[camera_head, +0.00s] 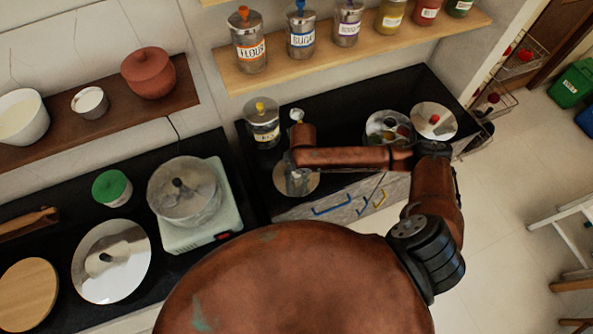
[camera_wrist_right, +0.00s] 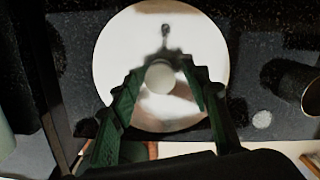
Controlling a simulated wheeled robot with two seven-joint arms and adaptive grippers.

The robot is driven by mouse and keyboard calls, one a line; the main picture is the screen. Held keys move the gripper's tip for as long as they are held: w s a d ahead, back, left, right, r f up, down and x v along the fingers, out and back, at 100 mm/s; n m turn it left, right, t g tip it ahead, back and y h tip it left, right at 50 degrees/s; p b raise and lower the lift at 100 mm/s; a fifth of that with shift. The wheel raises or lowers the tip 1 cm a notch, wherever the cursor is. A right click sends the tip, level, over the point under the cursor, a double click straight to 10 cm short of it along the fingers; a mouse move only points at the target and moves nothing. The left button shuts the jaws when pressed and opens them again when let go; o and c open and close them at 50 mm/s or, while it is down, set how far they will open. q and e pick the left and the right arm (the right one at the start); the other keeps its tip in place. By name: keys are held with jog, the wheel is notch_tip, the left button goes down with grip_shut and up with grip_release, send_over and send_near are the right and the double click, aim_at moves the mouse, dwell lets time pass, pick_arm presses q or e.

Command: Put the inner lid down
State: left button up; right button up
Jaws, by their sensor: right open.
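A round, shiny metal lid (camera_head: 313,183) lies on the black counter at the centre of the head view, partly covered by my right gripper (camera_head: 297,178). I take it for the inner lid. In the right wrist view the lid (camera_wrist_right: 120,50) shows as a bright disc with a pale round knob (camera_wrist_right: 160,76). My right gripper (camera_wrist_right: 160,78) is open, with its dark green fingers on either side of the knob. I cannot tell whether they touch it. My left gripper is not in view.
A glass jar (camera_head: 262,125) stands behind the gripper. A plate with small items (camera_head: 388,127) and a red-knobbed disc (camera_head: 433,121) lie to the right. A metal pot (camera_head: 184,192) sits on a white stove at left, near a large lid (camera_head: 111,280). A shelf of canisters runs above.

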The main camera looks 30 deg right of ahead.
aim_at(299, 175)
notch_tip(299, 175, up, 12)
jog(key=s+p, duration=0.1)
jog(key=shift+s, duration=0.2)
jog(key=shift+d, duration=0.1)
